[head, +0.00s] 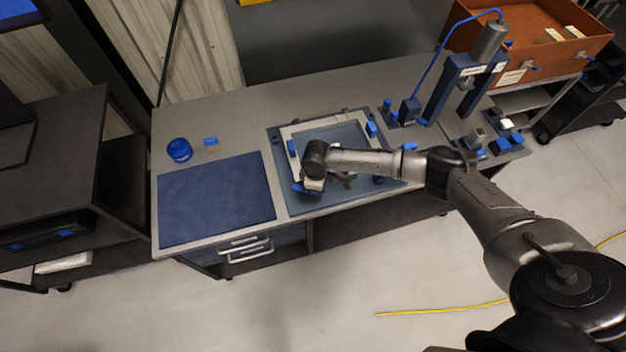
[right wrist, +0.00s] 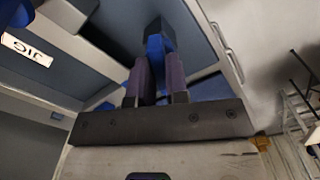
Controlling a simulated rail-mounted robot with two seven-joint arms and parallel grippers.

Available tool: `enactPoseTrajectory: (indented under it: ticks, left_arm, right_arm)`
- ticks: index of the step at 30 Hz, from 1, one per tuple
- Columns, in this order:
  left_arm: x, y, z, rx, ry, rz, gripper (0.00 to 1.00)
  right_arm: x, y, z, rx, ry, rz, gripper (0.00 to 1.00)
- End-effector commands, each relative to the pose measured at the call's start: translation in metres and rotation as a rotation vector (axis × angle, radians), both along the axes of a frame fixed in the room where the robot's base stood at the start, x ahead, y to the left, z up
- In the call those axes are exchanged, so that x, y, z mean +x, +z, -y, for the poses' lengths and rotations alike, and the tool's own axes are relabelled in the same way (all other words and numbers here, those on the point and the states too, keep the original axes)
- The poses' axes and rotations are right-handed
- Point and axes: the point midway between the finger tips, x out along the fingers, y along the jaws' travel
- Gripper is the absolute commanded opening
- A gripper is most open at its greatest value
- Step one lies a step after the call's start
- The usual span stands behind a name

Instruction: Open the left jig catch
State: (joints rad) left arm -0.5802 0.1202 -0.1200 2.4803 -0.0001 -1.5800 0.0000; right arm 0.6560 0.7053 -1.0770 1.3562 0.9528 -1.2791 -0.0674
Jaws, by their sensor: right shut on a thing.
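The jig (head: 277,158) is a blue-grey plate with a pale square frame (head: 330,124) on the bench, with blue blocks around it. My right arm reaches across it from the right. My right gripper (head: 308,187) is low over the jig's front left part, and the arm hides much of that area. In the right wrist view my right gripper (right wrist: 155,82) is shut on an upright blue jig catch (right wrist: 156,46) with a dark top, between its two fingers. The catch's base is hidden. My left gripper is not in view.
A dark blue mat (head: 215,200) lies left of the jig, with a round blue container (head: 179,150) behind it. A blue press (head: 465,80) and small blocks stand at the right. Drawer handles (head: 245,246) stick out at the bench front.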

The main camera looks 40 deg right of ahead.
Motion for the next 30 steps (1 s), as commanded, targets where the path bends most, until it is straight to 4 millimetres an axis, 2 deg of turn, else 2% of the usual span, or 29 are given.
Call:
enactPoseTrajectory:
  ticks: [6, 17, 30]
  left_arm:
    - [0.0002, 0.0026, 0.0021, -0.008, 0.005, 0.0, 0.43]
    - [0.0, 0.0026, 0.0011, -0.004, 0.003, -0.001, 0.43]
    - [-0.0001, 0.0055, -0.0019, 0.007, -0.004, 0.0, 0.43]
  right_arm:
    - [0.0002, 0.0006, -0.0004, 0.001, 0.133, 0.001, 0.0]
    - [0.0002, 0.0006, -0.0004, 0.001, 0.15, 0.001, 0.0]
    - [0.0001, 0.0006, -0.0003, 0.0, 0.524, 0.0, 0.0]
